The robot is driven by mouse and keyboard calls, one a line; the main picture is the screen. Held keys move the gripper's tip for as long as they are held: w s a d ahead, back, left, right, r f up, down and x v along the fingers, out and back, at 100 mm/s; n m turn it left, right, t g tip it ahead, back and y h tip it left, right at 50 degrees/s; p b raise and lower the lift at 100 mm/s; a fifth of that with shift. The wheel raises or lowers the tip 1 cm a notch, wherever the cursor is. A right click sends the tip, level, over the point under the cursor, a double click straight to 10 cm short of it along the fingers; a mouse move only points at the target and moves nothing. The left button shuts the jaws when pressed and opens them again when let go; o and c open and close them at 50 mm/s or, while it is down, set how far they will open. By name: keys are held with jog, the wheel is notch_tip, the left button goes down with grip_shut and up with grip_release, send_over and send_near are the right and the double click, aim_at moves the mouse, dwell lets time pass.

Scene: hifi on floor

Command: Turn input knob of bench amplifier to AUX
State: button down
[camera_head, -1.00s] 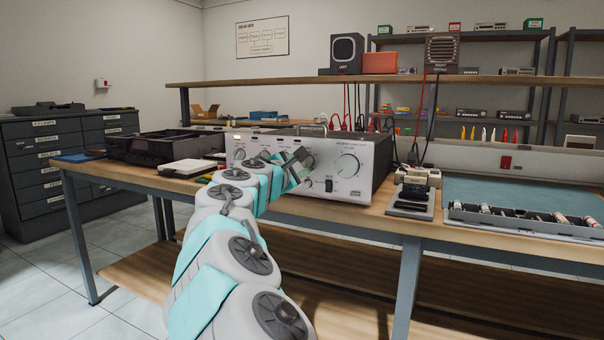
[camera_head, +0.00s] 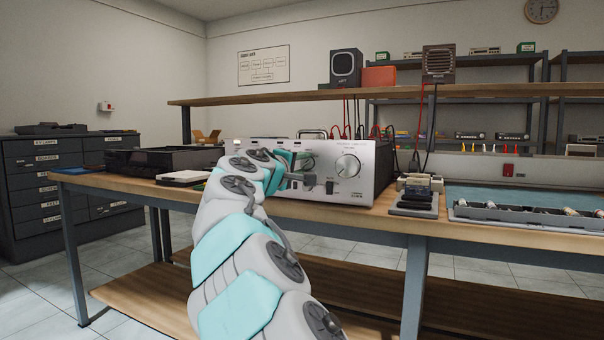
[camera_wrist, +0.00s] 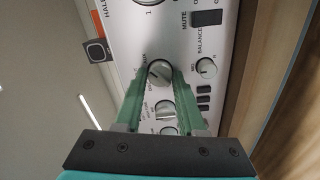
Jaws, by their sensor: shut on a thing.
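The bench amplifier (camera_head: 352,192) is a silver-fronted box on the workbench, facing me. In the wrist view its front panel (camera_wrist: 222,50) appears turned sideways, with printed labels. My gripper (camera_wrist: 161,76) has its two green fingers on either side of the round silver input knob (camera_wrist: 159,71) and is shut on it. Small lettering, apparently including AUX, surrounds this knob; its exact pointer setting is too small to read. In the head view my gripper (camera_head: 303,178) is at the panel, left of the large volume knob (camera_head: 348,165), and my arm hides the panel's left part.
Close by in the wrist view are another knob (camera_wrist: 167,116), the balance knob (camera_wrist: 206,67) and a mute switch (camera_wrist: 207,18). A black tray (camera_head: 150,160) stands left of the amplifier. A small dark device (camera_head: 415,203) and a parts tray (camera_head: 520,217) stand right.

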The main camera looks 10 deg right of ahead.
jog(key=shift+m, duration=0.4)
jog(key=c, duration=0.5)
grip_release()
jog(key=v, duration=0.7)
jog(key=shift+s+a, duration=0.25)
jog(key=shift+s, duration=0.05)
